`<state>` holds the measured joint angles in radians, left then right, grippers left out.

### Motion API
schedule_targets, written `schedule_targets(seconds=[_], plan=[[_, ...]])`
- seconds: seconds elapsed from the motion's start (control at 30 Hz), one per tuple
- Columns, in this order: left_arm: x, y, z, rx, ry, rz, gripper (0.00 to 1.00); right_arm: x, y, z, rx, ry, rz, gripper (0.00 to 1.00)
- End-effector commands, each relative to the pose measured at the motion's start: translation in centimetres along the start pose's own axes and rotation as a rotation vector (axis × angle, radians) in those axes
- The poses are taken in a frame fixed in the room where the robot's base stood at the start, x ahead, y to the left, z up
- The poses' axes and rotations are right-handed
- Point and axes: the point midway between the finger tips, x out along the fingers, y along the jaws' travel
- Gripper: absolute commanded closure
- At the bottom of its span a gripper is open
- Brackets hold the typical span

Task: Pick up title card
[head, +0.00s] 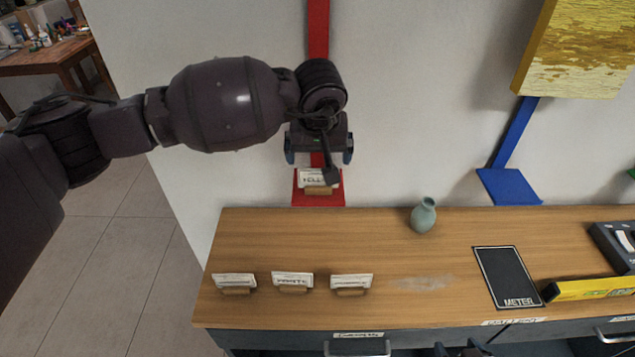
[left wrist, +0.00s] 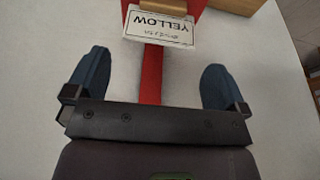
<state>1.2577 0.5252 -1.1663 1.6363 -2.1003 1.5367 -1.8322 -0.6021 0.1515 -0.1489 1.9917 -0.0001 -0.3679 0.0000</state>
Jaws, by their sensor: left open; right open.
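A white title card reading YELLOW (left wrist: 160,27) sits in a wooden holder on a small red ledge. In the head view this card (head: 318,177) is partly covered by my left arm. My left gripper (head: 319,152) is open and empty, just above the card in the picture. In the left wrist view the card lies beyond and between the spread blue fingertips (left wrist: 153,72), apart from them. Three more cards in wooden holders, left (head: 234,281), middle (head: 293,281) and right (head: 351,283), stand on the counter. My right gripper (head: 460,350) shows only partly at the bottom edge, open.
The wooden counter (head: 300,240) holds a pale green vase (head: 424,216), a black METER panel (head: 508,277) and a yellow box (head: 590,290). A blue ledge (head: 508,187) is on the wall to the right, below a yellow painting (head: 575,50). The counter's middle is mostly clear.

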Motion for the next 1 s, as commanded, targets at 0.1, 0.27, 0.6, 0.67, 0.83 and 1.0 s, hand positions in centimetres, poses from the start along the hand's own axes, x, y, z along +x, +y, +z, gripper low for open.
schedule_targets(seconds=[0.1,0.27,0.6,0.67,0.83,1.0], plan=[[1.8,0.0,0.1,-0.002,-0.003,0.000,0.00,0.0,-0.1,-0.2,0.002,0.003,-0.001,0.39],[3.2,0.0,0.1,-0.001,-0.002,0.001,0.00,-0.1,-0.2,-0.3,0.007,0.004,-0.001,0.39],[7.2,-0.1,0.2,-0.003,-0.003,0.001,0.00,-0.3,-0.4,-1.0,0.016,0.008,-0.001,0.39],[7.7,-0.1,0.2,-0.003,-0.003,0.002,0.00,-0.3,-0.4,-0.9,0.015,0.007,-0.001,0.39],[8.2,-0.1,0.2,-0.001,0.000,0.002,0.00,-0.2,-0.3,-0.8,0.012,0.004,-0.001,0.39],[8.2,-0.1,0.2,-0.001,0.000,0.002,0.03,-0.2,-0.2,-0.8,0.008,0.004,-0.001,0.39]])
